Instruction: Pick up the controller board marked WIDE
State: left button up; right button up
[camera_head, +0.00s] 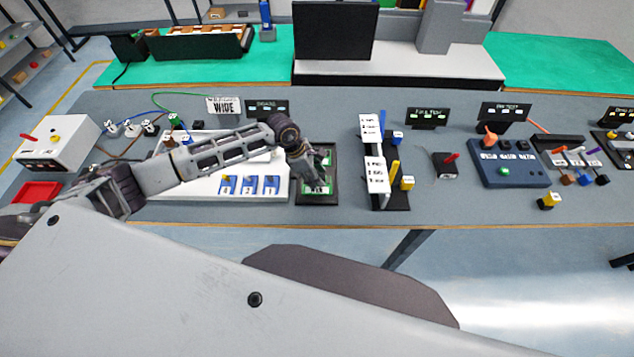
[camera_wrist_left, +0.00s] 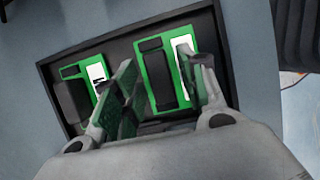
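A black tray (camera_wrist_left: 116,52) holds two green boards under my left gripper. One green board (camera_wrist_left: 139,78), with a dark block and a white strip, lies toward the right in the left wrist view. The other green board (camera_wrist_left: 70,72), with a dark block and a small white label (camera_wrist_left: 97,75), lies toward the left. I cannot read the markings on either. My left gripper (camera_wrist_left: 165,88) is open, its fingers apart over the right-hand board. The left finger partly hides the tray. In the head view the left gripper (camera_head: 316,180) is over the tray (camera_head: 301,200). My right gripper is not in view.
A white panel (camera_head: 205,187) is left of the tray, under my arm. A rack with white labels (camera_head: 376,172) stands close to the right. A blue panel (camera_head: 508,177) is farther right.

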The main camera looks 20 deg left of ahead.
pick_arm(q)
grip_shut()
jog(key=shift+r, duration=0.2)
notch_tip(320, 180, up, 8)
jog(key=shift+b, duration=0.8)
jog(key=shift+r, duration=0.85)
